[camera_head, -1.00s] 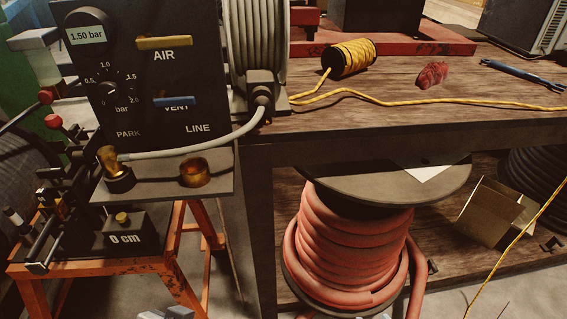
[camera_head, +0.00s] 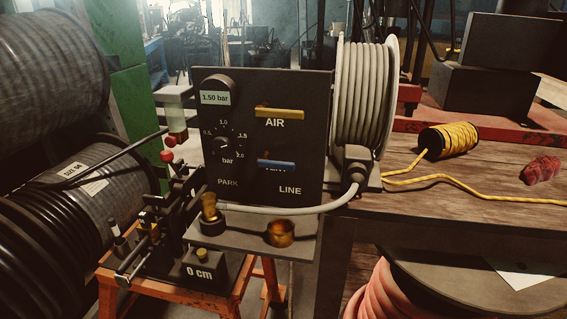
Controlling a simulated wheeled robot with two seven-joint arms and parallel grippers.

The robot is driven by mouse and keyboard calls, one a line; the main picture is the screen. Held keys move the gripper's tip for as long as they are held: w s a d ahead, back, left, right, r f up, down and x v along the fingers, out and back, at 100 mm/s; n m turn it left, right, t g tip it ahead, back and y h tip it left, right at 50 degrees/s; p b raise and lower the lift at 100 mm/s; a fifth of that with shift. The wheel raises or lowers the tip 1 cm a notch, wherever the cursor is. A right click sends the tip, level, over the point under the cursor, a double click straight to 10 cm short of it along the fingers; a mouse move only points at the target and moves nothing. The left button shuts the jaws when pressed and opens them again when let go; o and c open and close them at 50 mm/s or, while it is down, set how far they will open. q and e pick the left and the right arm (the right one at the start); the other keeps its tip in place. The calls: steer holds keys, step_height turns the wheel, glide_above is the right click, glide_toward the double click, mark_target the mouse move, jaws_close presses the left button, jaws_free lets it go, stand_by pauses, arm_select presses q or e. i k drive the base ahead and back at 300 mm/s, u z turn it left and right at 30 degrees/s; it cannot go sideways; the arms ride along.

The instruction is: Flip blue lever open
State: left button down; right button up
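The blue lever (camera_head: 276,166) is on the lower right of the black control panel (camera_head: 308,132). It lies horizontally and partly covers the VENT label. A yellow lever (camera_head: 280,112) lies horizontally above it, over the AIR label. The panel also has a dial (camera_head: 224,143) marked in bar and a display (camera_head: 215,98) reading 1.50 bar. Neither of my grippers shows in the head view.
A grey hose reel (camera_head: 364,95) stands right of the panel, and its hose (camera_head: 290,209) runs to a brass fitting (camera_head: 209,207) on the shelf below. Large black hose reels (camera_head: 98,205) stand at left. A wooden bench (camera_head: 440,207) with yellow cord (camera_head: 449,140) is at right.

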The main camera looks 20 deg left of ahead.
mark_target(263, 161)
steer(key=u, duration=1.6)
steer(key=k, duration=0.75)
steer(key=z, duration=1.25)
steer(key=i, duration=0.5)
